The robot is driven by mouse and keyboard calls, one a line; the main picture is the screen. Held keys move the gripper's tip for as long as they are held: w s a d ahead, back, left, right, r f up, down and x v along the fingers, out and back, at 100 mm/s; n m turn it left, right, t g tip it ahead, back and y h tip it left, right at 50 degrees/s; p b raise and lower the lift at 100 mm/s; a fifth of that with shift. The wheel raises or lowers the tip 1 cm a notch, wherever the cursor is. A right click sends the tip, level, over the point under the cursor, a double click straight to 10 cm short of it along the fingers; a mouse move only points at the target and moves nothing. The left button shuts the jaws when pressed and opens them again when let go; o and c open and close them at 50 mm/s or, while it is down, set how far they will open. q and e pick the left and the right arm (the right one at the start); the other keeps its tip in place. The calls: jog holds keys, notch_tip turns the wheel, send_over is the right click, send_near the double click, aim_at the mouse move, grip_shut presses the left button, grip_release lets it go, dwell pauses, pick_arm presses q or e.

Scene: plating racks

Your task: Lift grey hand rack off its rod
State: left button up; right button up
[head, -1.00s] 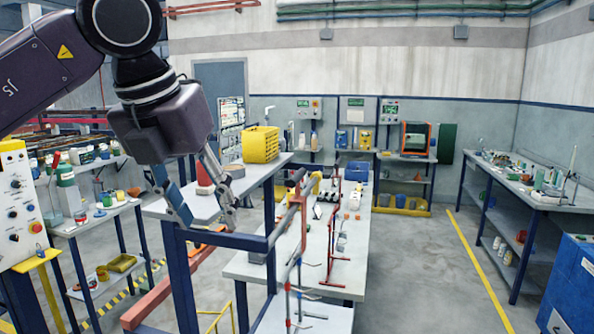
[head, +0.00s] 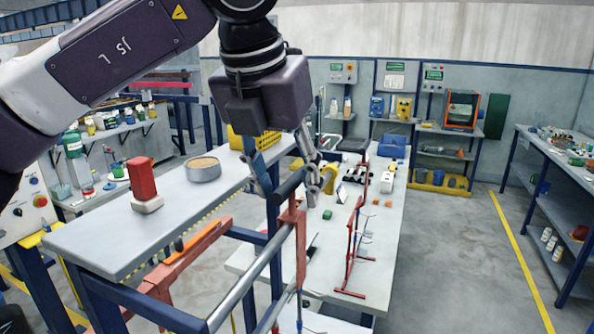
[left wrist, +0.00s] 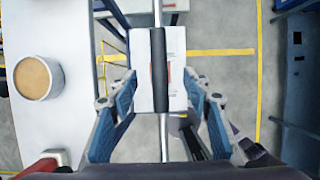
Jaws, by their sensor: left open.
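The hand rack shows a dark grey grip bar (head: 291,183) in the head view, with a red upright part below it by the metal rod (head: 262,278). In the left wrist view the dark grip bar (left wrist: 159,62) lies lengthwise in the middle, in line with the rod (left wrist: 163,135). My left gripper (head: 293,187) is open, with its fingers on either side of the grip bar; it also shows in the left wrist view (left wrist: 160,82). Gaps show between fingers and bar there. How the rack hooks on the rod is hidden. My right gripper is not in view.
A grey-topped table (head: 110,240) on the left bears a round tin (head: 203,171) and a red object (head: 142,180). A long bench (head: 385,225) behind carries a red stand (head: 352,250) and small parts. Open floor lies to the right.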

aim_at(290, 215)
pick_arm(q)
jog(key=shift+s+a+f+p, duration=0.25)
jog(key=shift+s+f+p, duration=0.25)
jog(key=shift+f, duration=0.25)
jog(key=p+x, duration=0.1)
jog(key=x, duration=0.1)
jog(key=shift+w+d+f, duration=0.15)
jog(key=shift+d+f, duration=0.05)
jog(key=shift+f, duration=0.1)
jog(key=shift+w+d+f, duration=0.3)
jog(key=shift+w+f, duration=0.5)
jog(key=shift+f, duration=0.45)
jog(key=shift+a, duration=0.1)
jog(key=shift+s+r, duration=0.1)
jog(key=shift+s, duration=0.05)
jog(key=shift+c, duration=0.8)
jog(key=c, duration=1)
grip_shut()
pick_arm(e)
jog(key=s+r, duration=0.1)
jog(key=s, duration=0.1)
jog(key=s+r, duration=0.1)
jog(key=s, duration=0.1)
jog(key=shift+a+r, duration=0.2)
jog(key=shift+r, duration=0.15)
